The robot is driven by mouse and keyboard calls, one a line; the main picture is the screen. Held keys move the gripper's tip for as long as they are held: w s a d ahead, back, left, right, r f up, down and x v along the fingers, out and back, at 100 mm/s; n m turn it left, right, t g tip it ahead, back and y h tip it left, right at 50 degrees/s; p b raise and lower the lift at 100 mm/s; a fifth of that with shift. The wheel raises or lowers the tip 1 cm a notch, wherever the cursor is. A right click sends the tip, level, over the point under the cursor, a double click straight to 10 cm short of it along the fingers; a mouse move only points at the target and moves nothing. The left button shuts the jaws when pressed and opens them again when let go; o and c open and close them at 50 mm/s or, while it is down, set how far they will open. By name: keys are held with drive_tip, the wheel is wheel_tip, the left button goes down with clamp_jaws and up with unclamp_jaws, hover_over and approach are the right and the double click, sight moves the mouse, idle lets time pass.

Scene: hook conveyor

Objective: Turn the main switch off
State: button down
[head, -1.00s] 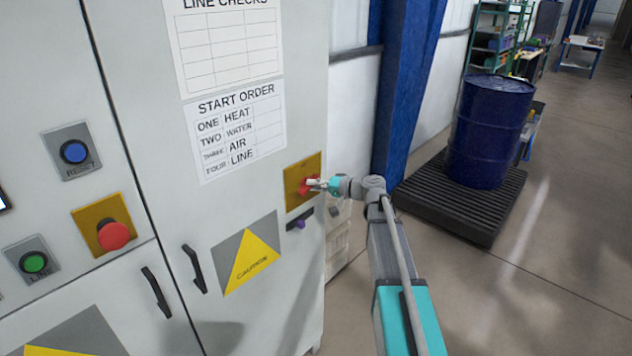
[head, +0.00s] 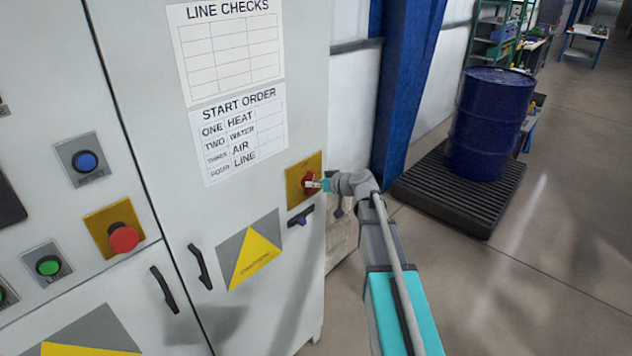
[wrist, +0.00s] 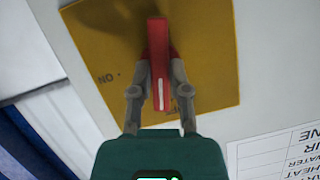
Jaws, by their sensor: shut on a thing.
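The main switch is a red handle (head: 309,183) on a yellow plate (head: 291,178) on the cabinet's right door. In the wrist view the red handle (wrist: 159,65) with a white line stands between my two fingers, and the yellow plate (wrist: 205,60) lies behind it. My gripper (head: 320,185) is at the switch, and in the wrist view my gripper (wrist: 160,90) is shut on the handle from both sides. The word "ON" shows on the plate, left of the handle. Other markings on the plate are hidden or too dark to read.
A red push button (head: 123,238), a blue button (head: 86,161) and a green button (head: 48,265) are further left. A blue drum (head: 488,124) stands on a black pallet (head: 452,195) at the right.

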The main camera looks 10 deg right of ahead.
drive_tip(key=shift+s+a+n+t+h, duration=0.1)
drive_tip(key=shift+n+t+h, duration=0.2)
drive_tip(key=shift+n+h, duration=0.5)
drive_tip(key=c, duration=0.6)
unclamp_jaws()
drive_tip(key=shift+f, duration=0.1)
